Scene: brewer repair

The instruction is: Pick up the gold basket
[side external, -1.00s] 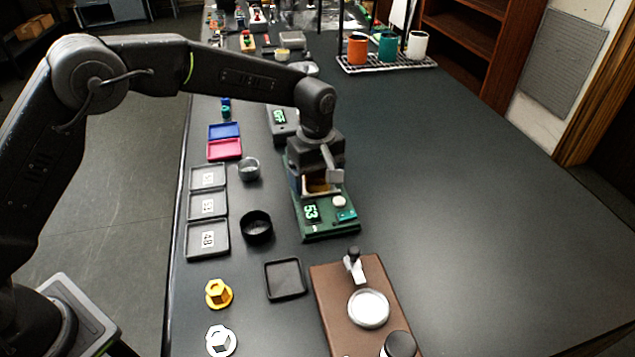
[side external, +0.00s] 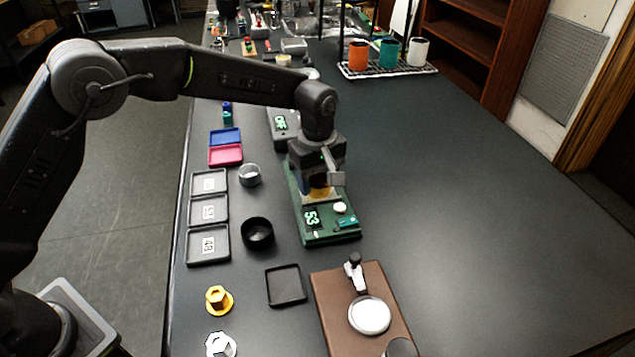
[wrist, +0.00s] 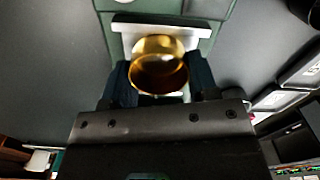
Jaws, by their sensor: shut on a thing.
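The gold basket (wrist: 158,82) is a shiny gold cup between the two dark fingers of my gripper (wrist: 158,84) in the wrist view. The fingers press on its left and right sides. In the side external view my gripper (side external: 320,182) points down over the green scale (side external: 328,226), and a bit of the gold basket (side external: 320,192) shows below it. The basket is at the scale's pale metal plate; I cannot tell whether it touches the plate.
A brown board (side external: 350,290) with a silver tamper-like piece lies in front. A black ring (side external: 257,233), a small dark tray (side external: 286,286) and labelled trays (side external: 208,244) lie to the left. A yellow hex part (side external: 218,299) is at front left. The table's right side is clear.

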